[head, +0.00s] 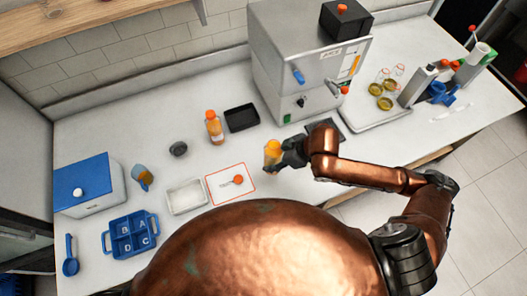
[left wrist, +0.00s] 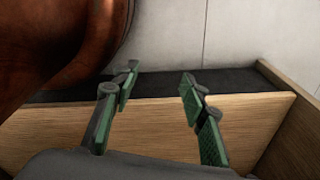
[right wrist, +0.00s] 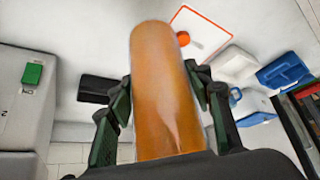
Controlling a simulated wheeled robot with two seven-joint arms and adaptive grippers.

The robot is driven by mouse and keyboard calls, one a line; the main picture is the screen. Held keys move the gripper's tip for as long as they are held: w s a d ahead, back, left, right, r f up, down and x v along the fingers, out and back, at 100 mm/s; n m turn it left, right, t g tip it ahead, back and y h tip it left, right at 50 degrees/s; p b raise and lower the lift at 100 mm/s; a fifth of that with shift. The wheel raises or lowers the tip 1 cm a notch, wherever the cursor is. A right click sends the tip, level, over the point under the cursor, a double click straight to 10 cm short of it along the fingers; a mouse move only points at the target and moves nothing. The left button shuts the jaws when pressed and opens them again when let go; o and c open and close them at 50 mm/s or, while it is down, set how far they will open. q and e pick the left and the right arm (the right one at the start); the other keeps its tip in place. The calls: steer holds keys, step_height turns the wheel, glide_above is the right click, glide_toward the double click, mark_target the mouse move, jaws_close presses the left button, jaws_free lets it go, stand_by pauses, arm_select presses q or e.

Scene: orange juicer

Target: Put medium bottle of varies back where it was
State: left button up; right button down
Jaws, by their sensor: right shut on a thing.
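A bottle of orange liquid (head: 272,153) is held in my right gripper (head: 283,158), over or on the counter just right of the red-outlined white mat (head: 250,185). In the right wrist view the bottle (right wrist: 165,90) fills the middle, with a green-padded finger on each side. Whether its base touches the counter I cannot tell. Another orange bottle with an orange cap (head: 214,128) stands upright farther back. My left gripper (left wrist: 158,90) is open and empty in front of a wooden panel; it does not show in the head view.
A black tray (head: 241,118) lies behind the mat, and a large metal juicer machine (head: 295,75) stands at the back. A white tray (head: 187,196), a blue compartment tray (head: 131,235) and a blue-lidded box (head: 90,185) are at left. A tray with jars (head: 380,105) is at right.

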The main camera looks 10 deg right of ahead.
arm_select(q)
steer(key=shift+s+f, duration=0.4)
steer(key=shift+s, duration=0.4)
arm_select(e)
steer(key=shift+w+a+f, duration=0.2)
steer(key=shift+w+f, duration=1.7)
steer(key=shift+w+a+f, duration=0.2)
steer(key=shift+w+f, duration=1.7)
steer(key=shift+f, duration=0.05)
steer(key=shift+w+a+f, duration=0.2)
steer(key=shift+w+f, duration=1.7)
steer(key=shift+f, duration=0.1)
steer(key=c, duration=1)
jaws_free()
steer(key=shift+f, duration=0.1)
arm_select(q)
steer(key=shift+r, duration=0.45)
arm_select(e)
steer(key=v, duration=1.2)
steer(key=shift+s, duration=0.1)
